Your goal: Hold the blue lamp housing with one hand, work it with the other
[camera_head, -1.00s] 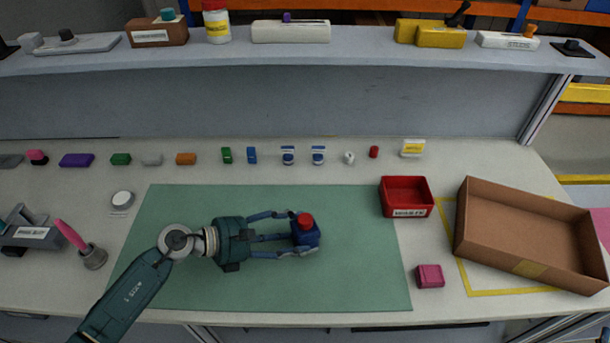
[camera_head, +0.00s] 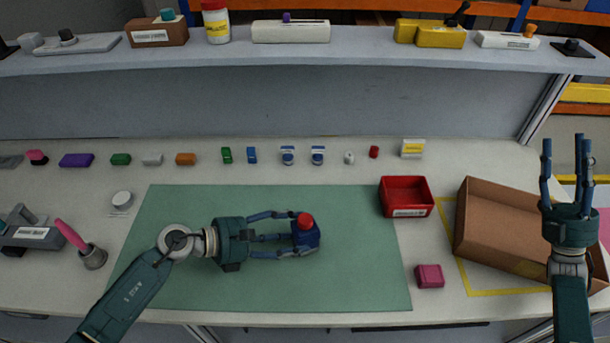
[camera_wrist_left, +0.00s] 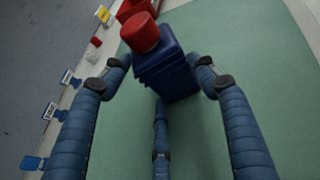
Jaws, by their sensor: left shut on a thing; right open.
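The blue lamp housing (camera_head: 306,237) is over the green mat (camera_head: 200,292), with a red cap (camera_head: 304,220) on its top. My left gripper (camera_head: 298,236) is shut on the housing, its fingers around the sides. In the left wrist view the housing (camera_wrist_left: 168,72) sits between the fingers, with the red cap (camera_wrist_left: 140,32) on it. Whether the housing touches the mat is unclear. My right gripper (camera_head: 567,158) is open and empty, fingers pointing away, above the cardboard box at the far right.
A red bin (camera_head: 406,212) and a cardboard box (camera_head: 500,262) stand on the right. A magenta block (camera_head: 429,276) lies in front of the bin. Several small parts line the back of the table. A pink-handled tool (camera_head: 72,236) stands at left. The mat's right part is clear.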

